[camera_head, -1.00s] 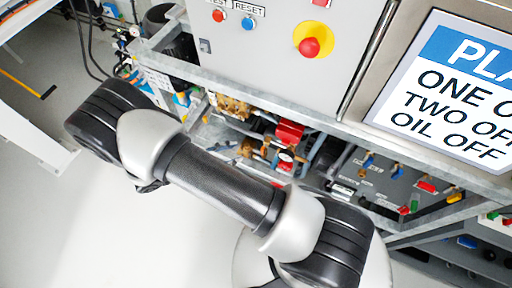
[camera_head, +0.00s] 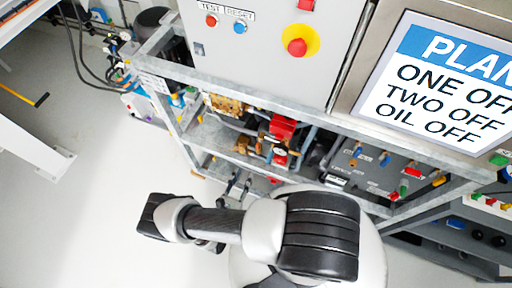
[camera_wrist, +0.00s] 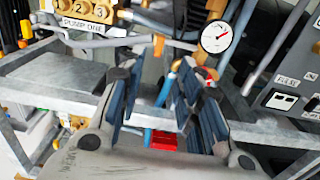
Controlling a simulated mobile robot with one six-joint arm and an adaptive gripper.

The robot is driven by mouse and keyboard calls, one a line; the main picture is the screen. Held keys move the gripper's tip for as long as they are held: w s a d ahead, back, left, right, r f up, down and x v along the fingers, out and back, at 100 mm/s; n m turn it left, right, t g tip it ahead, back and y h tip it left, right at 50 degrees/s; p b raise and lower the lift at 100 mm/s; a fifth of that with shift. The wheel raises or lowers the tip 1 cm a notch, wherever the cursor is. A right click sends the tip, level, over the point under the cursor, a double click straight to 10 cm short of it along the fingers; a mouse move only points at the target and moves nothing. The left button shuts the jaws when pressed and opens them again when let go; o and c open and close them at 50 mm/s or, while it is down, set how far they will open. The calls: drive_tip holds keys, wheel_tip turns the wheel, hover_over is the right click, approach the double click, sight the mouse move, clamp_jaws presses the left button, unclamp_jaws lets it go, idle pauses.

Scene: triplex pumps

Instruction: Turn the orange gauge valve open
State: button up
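A round white pressure gauge (camera_wrist: 216,37) with a red needle stands at the upper middle right of the wrist view. A small orange-red part (camera_wrist: 208,73) shows just below it, partly hidden behind my right finger; I cannot tell for sure that it is the orange gauge valve or how it is turned. My gripper (camera_wrist: 163,75) is open, its two dark fingers apart on either side of a blue-grey pipe (camera_wrist: 164,92) seen beyond them. No contact is clear. In the head view my gripper (camera_head: 239,183) is low in front of the pump frame.
The metal frame rail (camera_head: 240,97) crosses above the pump parts. A red block (camera_head: 283,128) sits inside the frame. A dark panel with coloured valve handles (camera_head: 375,168) lies to the right.

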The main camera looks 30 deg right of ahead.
sight(257, 146)
drive_tip(key=b+x, duration=0.1)
drive_tip(key=x, duration=1.3)
drive_tip(key=shift+c, duration=0.3)
clamp_jaws()
